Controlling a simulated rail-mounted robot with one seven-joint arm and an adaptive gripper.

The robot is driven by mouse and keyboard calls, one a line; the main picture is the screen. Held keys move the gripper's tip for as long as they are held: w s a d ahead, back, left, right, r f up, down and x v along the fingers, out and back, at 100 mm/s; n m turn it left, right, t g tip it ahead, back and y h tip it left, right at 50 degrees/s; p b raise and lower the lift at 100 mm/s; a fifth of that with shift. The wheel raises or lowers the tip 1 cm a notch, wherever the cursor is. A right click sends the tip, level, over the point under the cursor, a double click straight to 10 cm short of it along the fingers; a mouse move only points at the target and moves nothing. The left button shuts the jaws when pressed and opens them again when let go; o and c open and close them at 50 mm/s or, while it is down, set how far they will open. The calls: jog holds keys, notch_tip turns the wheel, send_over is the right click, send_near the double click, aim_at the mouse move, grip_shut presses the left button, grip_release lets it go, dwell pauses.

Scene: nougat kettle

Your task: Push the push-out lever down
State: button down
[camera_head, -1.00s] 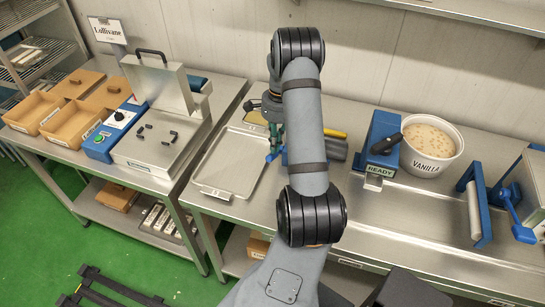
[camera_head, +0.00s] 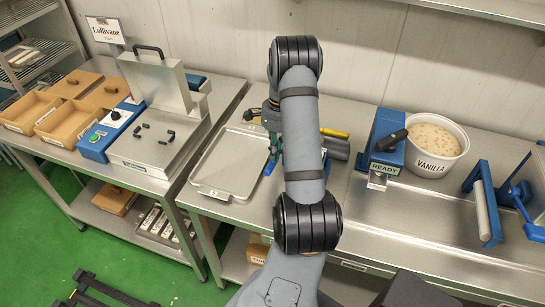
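My gripper (camera_head: 268,116) is at the back of the table near the right rim of the metal tray, mostly hidden behind my arm. Its fingers do not show clearly enough to judge their opening. A small blue part (camera_head: 272,160) shows just below it, beside my arm; I cannot tell whether it is the push-out lever or whether the gripper touches it. To the right, a blue device marked READY (camera_head: 385,168) has a black handle (camera_head: 392,139). A blue lever (camera_head: 524,208) is on the machine at the far right, clear of my gripper.
The metal tray (camera_head: 205,190) lies left of my arm. A grey cylinder and a yellow-handled tool (camera_head: 335,132) lie behind it. A tub marked VANILLA (camera_head: 435,165) and a blue frame with a grey roller (camera_head: 480,205) stand right. A heating plate unit (camera_head: 150,150) is left.

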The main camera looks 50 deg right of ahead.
jog(key=shift+r, duration=0.15)
jog(key=d, duration=0.1)
jog(key=d+p, duration=0.1)
jog(key=d+r, duration=0.1)
jog(key=shift+s+p, duration=0.3)
jog(key=shift+p, duration=0.05)
notch_tip(320, 180, up, 12)
jog(key=d, duration=0.1)
dwell(0.6)
jog(key=shift+s+f, duration=0.1)
jog(key=shift+f, duration=0.05)
